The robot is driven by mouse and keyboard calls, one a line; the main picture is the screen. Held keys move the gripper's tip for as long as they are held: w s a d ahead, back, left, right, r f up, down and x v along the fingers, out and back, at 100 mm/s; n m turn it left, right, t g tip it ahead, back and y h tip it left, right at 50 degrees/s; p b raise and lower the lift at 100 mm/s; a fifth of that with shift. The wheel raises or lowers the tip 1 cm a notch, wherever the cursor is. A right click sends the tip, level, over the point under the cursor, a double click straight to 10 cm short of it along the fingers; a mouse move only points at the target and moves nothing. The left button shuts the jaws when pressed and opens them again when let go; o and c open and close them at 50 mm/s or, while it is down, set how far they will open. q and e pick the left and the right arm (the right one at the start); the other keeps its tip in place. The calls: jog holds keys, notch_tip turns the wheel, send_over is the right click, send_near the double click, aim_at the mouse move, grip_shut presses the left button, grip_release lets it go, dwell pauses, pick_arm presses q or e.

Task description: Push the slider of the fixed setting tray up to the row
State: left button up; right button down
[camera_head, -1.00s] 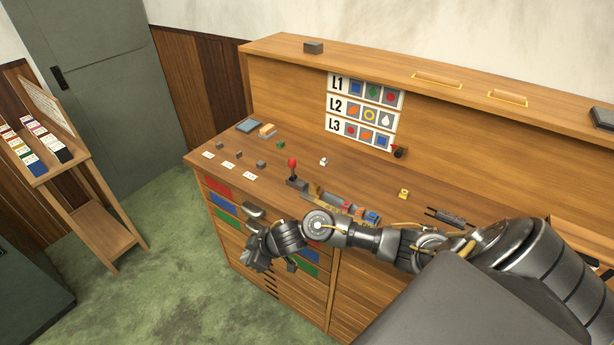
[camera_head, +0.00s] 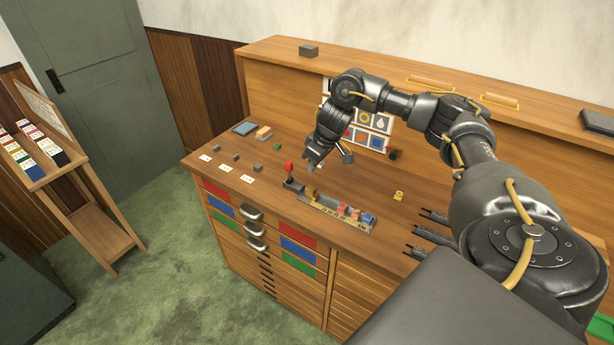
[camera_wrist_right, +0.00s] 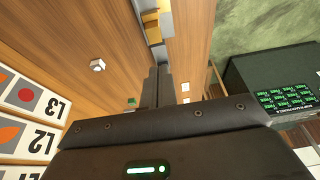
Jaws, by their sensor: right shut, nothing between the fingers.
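The setting tray (camera_head: 325,207) lies along the front of the desk top. A row of small red, orange and blue blocks (camera_head: 355,214) sits toward its right end. A brass-coloured block (camera_head: 310,191), which looks like the slider, stands toward its left end, apart from the row. It also shows at the top of the right wrist view (camera_wrist_right: 151,17). A red-knobbed lever (camera_head: 290,168) rises at the tray's left end. My right gripper (camera_head: 311,164) is shut and empty, pointing down above the desk behind the lever. My left gripper is out of view.
The letter chart (camera_head: 370,130) is on the desk's back panel, partly hidden by my right arm. Small blocks (camera_head: 237,157) and white cards (camera_head: 227,167) lie left of the tray. A small yellow piece (camera_head: 398,196) lies at right.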

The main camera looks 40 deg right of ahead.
aim_at(301, 189)
jog(key=p+x, duration=0.2)
jog(key=x, duration=0.6)
jog(key=shift+w+f, duration=0.25)
jog(key=shift+f, duration=0.4)
jog(key=shift+a, duration=0.1)
